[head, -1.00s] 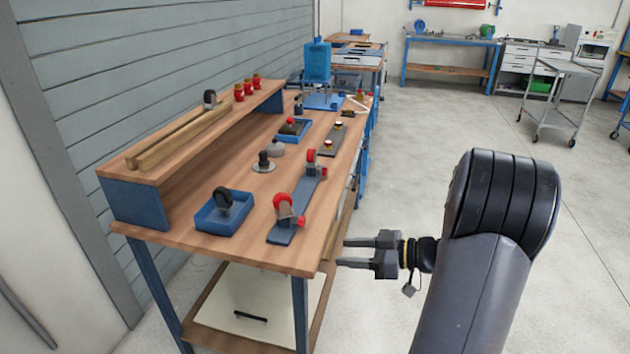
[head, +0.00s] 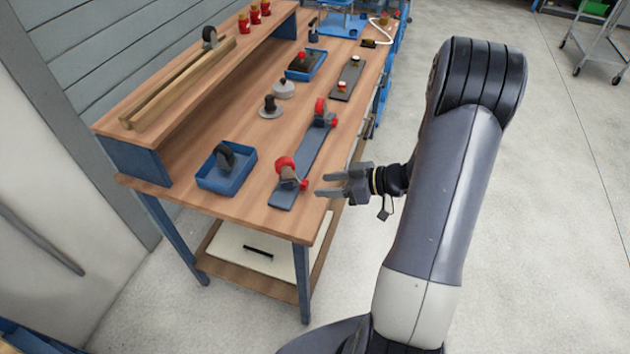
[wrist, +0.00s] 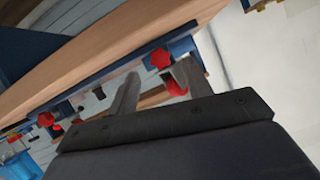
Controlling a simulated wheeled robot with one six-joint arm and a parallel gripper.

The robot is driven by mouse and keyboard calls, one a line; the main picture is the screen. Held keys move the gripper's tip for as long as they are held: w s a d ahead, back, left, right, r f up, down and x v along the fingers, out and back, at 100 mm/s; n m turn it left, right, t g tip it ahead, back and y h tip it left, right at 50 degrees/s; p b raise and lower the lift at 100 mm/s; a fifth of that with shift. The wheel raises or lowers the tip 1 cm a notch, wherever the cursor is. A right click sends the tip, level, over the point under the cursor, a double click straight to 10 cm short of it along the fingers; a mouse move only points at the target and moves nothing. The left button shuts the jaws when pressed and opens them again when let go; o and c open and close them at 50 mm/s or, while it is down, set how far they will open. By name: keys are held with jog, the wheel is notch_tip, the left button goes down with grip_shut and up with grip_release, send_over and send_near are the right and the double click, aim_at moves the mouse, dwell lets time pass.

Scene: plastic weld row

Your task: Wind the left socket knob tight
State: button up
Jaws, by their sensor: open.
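A grey bar fixture (head: 306,158) lies along the front of the wooden bench. Each end has a blocky socket with a red wheel and a small red knob. The near-end knob (head: 304,184) sits beside its red wheel (head: 285,167); the far-end knob (head: 333,122) is further back. My gripper (head: 322,185) is open and empty at the bench's front edge, just right of the near-end knob and apart from it. In the wrist view a lobed red knob (wrist: 160,58) shows near the open fingertips; another red part is partly hidden by a finger.
A blue tray (head: 203,180) holding a dark caster stands left of the fixture. Behind are a black-knobbed disc (head: 270,108), a grey round part (head: 284,89) and another blue tray. A raised shelf (head: 110,115) runs along the wall.

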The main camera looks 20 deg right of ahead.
aim_at(307, 186)
jog(key=shift+x, duration=2.1)
jog(key=c, duration=1)
jog(key=shift+f+b, duration=0.25)
jog(key=shift+b, duration=0.65)
jog(key=shift+m+g+y+b, duration=0.35)
jog(key=shift+m+b, duration=0.25)
jog(key=shift+b, duration=0.45)
jog(key=shift+w+d+r+m+g+y+b, duration=0.1)
jog(key=shift+m+g+y+b, duration=0.25)
jog(key=shift+m+b, duration=0.5)
jog(key=shift+d+m+g+y+b, duration=0.1)
jog(key=shift+m+g+y+b, duration=0.2)
jog(key=shift+m+b, duration=0.5)
